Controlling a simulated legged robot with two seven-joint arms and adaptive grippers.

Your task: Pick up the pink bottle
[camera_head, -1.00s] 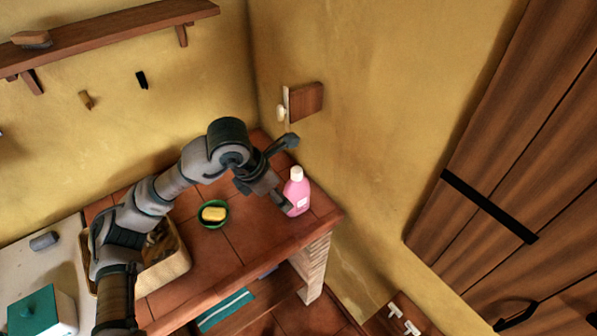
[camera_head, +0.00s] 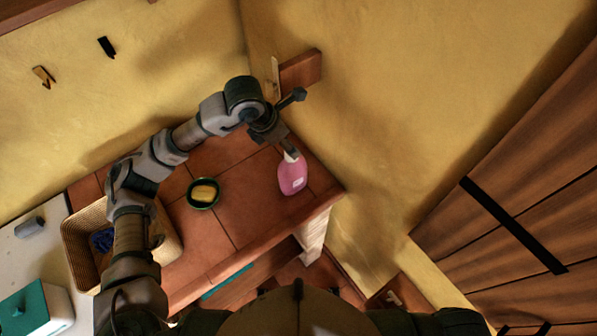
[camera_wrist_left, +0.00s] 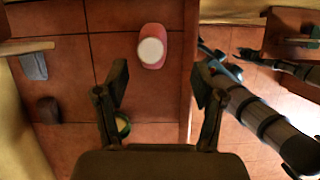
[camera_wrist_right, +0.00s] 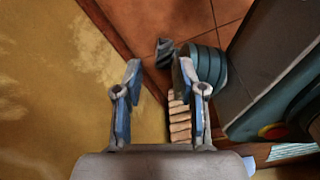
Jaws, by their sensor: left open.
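The pink bottle (camera_head: 292,178) stands upright on the red-tiled counter near its right end, in the head view. Its white cap is partly hidden behind a finger of my left gripper (camera_head: 293,124). In the left wrist view the bottle shows from above, with its round white cap (camera_wrist_left: 151,51) ahead of the open, empty fingers (camera_wrist_left: 158,84). My left gripper is above the bottle and not closed around it; contact cannot be told. My right gripper (camera_wrist_right: 156,68) shows in the right wrist view, with its fingers apart and nothing held between them.
A green bowl (camera_head: 203,206) with a yellow block stands left of the bottle. A wicker basket (camera_head: 78,251) is farther left, beside a teal-lidded box (camera_head: 35,307). A wooden block (camera_head: 302,70) juts from the wall behind my left gripper. Tiles between bowl and bottle are clear.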

